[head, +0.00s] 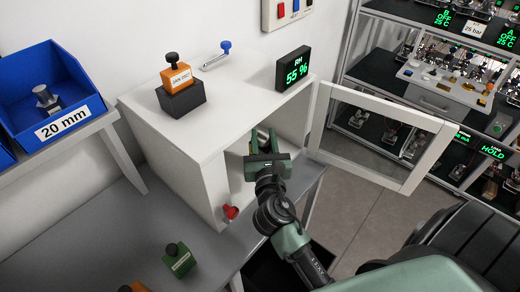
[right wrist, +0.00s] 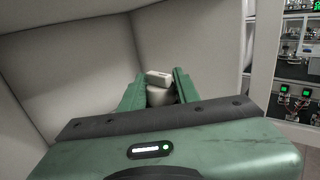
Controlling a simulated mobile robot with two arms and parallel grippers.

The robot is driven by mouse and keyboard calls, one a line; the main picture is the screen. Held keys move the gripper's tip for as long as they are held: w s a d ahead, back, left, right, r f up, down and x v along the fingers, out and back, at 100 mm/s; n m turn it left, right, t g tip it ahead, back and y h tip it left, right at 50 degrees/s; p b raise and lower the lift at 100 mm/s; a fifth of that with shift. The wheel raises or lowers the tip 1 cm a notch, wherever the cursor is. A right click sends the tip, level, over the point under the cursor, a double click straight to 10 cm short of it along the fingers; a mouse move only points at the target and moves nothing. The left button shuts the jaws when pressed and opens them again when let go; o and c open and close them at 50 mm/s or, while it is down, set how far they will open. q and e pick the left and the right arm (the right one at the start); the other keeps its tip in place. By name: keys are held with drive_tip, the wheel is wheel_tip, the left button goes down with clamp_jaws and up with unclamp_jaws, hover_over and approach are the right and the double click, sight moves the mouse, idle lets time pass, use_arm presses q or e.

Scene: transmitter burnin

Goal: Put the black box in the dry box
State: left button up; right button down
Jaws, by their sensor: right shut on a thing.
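The dry box (head: 180,150) is a white cabinet with its glass-paned door (head: 375,133) swung open to the right. A black box (head: 182,100) sits on top of it, under an orange piece with a black knob and a date tag. My right gripper (head: 265,150) is in the open front of the dry box, away from the black box. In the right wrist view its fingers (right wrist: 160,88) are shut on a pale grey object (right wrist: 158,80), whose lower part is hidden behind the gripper. My left gripper is out of view.
A humidity display (head: 293,68) reading 55 % stands on the dry box's top. A blue bin (head: 45,85) is at the left. A green tagged piece (head: 178,260) is on the grey bench (head: 80,225). Equipment racks (head: 430,85) stand beyond the door. A red knob (head: 231,212) is near the opening.

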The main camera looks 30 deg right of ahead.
wheel_tip(320, 180, down, 4)
drive_tip(key=shift+r+b, duration=0.15)
drive_tip(key=shift+b, duration=0.5)
drive_tip(key=shift+f, duration=0.2)
drive_tip(key=shift+r, duration=0.1)
drive_tip(key=c, duration=1)
unclamp_jaws()
drive_tip(key=shift+f, duration=0.2)
drive_tip(key=shift+c, duration=0.2)
